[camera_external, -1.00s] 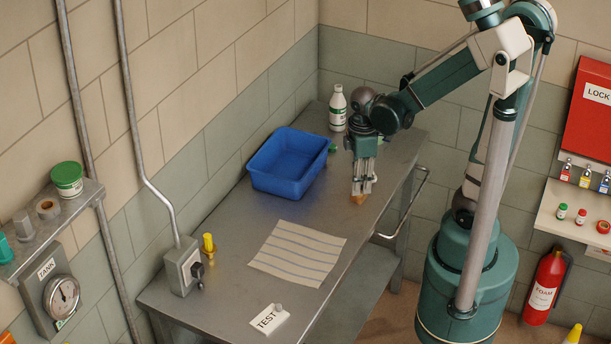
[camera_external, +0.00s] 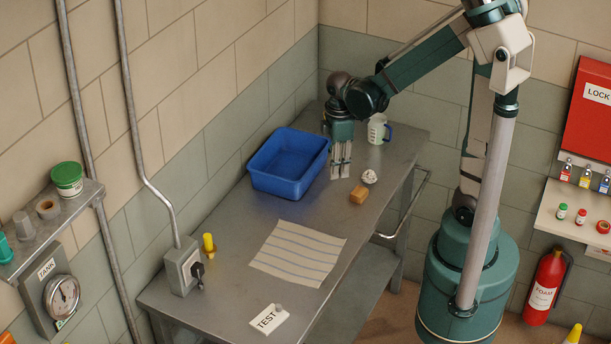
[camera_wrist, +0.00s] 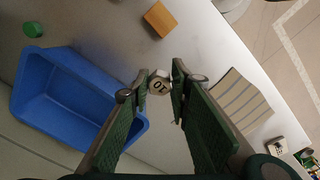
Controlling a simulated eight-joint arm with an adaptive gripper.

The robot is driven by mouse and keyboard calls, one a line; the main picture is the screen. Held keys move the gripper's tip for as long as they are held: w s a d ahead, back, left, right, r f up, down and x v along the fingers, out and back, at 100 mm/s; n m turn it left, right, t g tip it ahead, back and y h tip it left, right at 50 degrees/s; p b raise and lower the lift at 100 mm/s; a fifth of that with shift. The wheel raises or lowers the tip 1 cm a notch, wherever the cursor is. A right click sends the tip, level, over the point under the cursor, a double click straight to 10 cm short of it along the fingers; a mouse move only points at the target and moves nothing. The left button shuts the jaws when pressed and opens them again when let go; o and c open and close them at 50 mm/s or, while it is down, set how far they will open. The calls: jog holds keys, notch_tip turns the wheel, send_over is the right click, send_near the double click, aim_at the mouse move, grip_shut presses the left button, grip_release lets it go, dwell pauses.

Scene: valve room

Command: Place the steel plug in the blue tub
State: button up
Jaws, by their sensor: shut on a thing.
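The steel plug (camera_wrist: 159,84) shows in the wrist view as a small, pale six-sided piece marked 10. My gripper (camera_wrist: 158,90) is shut on it, with a finger on either side. In the external view my gripper (camera_external: 341,172) points down at the right side of the blue tub (camera_external: 289,180); the plug cannot be made out there. The tub stands on the steel bench and also shows at the left of the wrist view (camera_wrist: 62,90). The plug appears to the right of the tub, not over its opening.
An orange-brown block (camera_external: 358,196), a crumpled white ball (camera_external: 369,177) and a mug (camera_external: 378,129) stand right of my gripper. A green piece (camera_wrist: 33,29) lies beyond the tub. A striped cloth (camera_external: 298,253), yellow-topped item (camera_external: 208,244) and TEST card (camera_external: 268,319) lie nearer the front.

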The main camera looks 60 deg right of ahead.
jog(key=w+d+p, duration=0.1)
jog(key=w+d, duration=0.2)
jog(key=w, duration=0.7)
jog(key=w+d+n+p, duration=0.1)
jog(key=w+d, duration=0.2)
jog(key=w, duration=0.7)
jog(key=shift+w+d+f, duration=0.15)
jog(key=shift+d+f, duration=0.1)
jog(key=shift+f, duration=0.2)
jog(key=shift+f, duration=0.1)
send_over(290, 173)
jog(key=shift+a+f, duration=0.1)
jog(key=shift+f, duration=2.75)
jog(key=shift+f, duration=2.05)
jog(key=shift+f+b, duration=0.2)
jog(key=shift+b, duration=0.15)
